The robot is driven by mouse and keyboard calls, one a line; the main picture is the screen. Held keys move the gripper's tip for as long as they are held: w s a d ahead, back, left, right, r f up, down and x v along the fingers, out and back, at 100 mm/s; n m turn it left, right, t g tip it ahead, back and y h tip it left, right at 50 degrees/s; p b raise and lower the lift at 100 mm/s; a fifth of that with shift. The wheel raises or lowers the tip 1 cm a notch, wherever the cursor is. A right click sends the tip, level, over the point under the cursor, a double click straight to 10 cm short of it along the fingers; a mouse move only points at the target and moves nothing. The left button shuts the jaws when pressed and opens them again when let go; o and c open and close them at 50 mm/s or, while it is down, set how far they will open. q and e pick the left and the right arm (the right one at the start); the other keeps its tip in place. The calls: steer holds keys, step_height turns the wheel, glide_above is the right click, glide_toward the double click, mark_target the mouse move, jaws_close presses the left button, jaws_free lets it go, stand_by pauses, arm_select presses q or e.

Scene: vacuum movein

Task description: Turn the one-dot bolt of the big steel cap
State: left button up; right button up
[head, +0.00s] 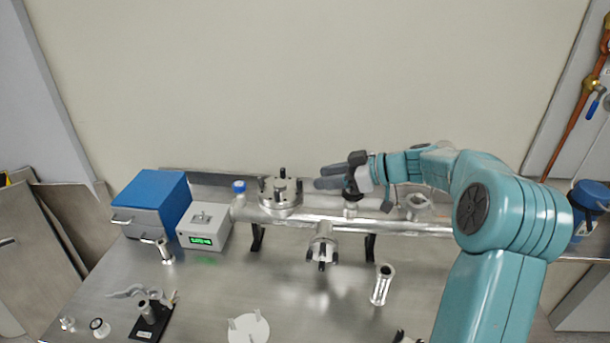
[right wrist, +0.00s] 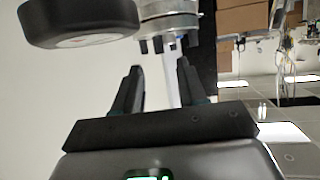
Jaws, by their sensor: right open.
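The big steel cap (head: 281,197) is a round flange on top of the horizontal steel pipe, with several dark upright bolts around it. The dots on the bolts are too small to read, so I cannot tell which has one dot. My right gripper (head: 322,178) is just right of the cap, with its fingers pointing left towards it. In the right wrist view my right gripper (right wrist: 156,88) is open and empty. A round steel part (right wrist: 168,12) with dark pegs shows beyond its fingertips, apart from them. My left gripper is not in view.
A smaller bolted cap (head: 322,246) faces forward from the pipe. A grey box with a green display (head: 203,228) and a blue box (head: 158,200) stand left. A dark round part (right wrist: 80,20) is close at the wrist view's upper left.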

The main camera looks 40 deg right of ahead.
mark_target(299, 184)
steer(key=p+x, duration=0.1)
steer(key=x, duration=0.5)
steer(key=shift+w+a, duration=0.1)
steer(key=shift+w, duration=0.15)
jaws_close()
